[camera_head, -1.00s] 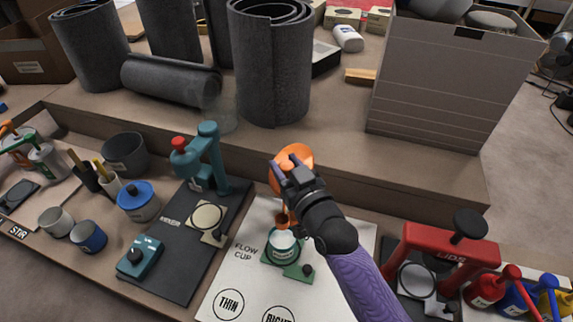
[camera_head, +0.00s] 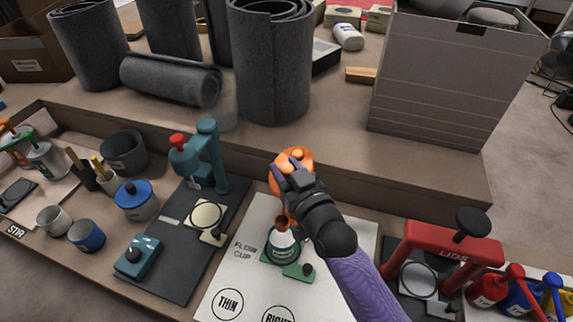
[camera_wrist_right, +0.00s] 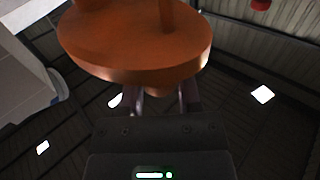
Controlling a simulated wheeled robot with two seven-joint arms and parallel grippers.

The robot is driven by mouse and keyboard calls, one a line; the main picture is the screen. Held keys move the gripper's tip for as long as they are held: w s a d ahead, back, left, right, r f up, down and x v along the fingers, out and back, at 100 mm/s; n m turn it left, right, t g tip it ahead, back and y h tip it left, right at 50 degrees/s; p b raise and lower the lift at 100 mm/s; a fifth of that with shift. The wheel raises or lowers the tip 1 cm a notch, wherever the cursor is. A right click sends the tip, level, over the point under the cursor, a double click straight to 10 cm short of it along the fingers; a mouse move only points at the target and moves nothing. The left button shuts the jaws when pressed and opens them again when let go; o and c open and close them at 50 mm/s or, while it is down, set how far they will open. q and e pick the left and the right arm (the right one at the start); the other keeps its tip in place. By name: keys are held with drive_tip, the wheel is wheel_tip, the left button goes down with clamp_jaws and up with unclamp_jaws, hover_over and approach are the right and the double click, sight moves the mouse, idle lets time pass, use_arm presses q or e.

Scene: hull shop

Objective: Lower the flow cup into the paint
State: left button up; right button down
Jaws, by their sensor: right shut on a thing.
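My right gripper (camera_head: 287,168) is shut on the orange flow cup (camera_head: 302,156), and the arm comes in from the lower right. In the right wrist view the orange flow cup (camera_wrist_right: 135,45) fills the top, in front of the jaws. The cup's brown-orange lower end (camera_head: 281,222) is at the mouth of a white-and-green paint pot (camera_head: 284,243). I cannot tell how deep it is in the pot. The pot stands in a green holder (camera_head: 297,271) on the white mat (camera_head: 232,275) marked FLOW CUP. The paint surface is hidden. My left gripper is out of view.
The mat has circles marked THIN and one partly cut off. A teal press (camera_head: 214,155) and dark board (camera_head: 180,250) stand left. A red LIDS press (camera_head: 440,250) stands right. A raised ledge (camera_head: 340,165) with grey rolls (camera_head: 268,65) and a grey box (camera_head: 440,85) lies behind.

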use_arm(q)
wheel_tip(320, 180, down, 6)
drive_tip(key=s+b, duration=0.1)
drive_tip(key=b, duration=0.4)
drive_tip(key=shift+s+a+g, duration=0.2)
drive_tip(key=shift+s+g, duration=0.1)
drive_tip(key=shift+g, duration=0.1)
use_arm(e)
wheel_tip(320, 180, down, 10)
drive_tip(key=shift+s, duration=0.1)
drive_tip(key=shift+c, duration=1.7)
unclamp_jaws()
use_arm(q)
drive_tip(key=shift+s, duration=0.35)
use_arm(e)
drive_tip(key=shift+o, duration=0.2)
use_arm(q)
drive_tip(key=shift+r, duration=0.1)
use_arm(e)
drive_tip(key=shift+r, duration=0.1)
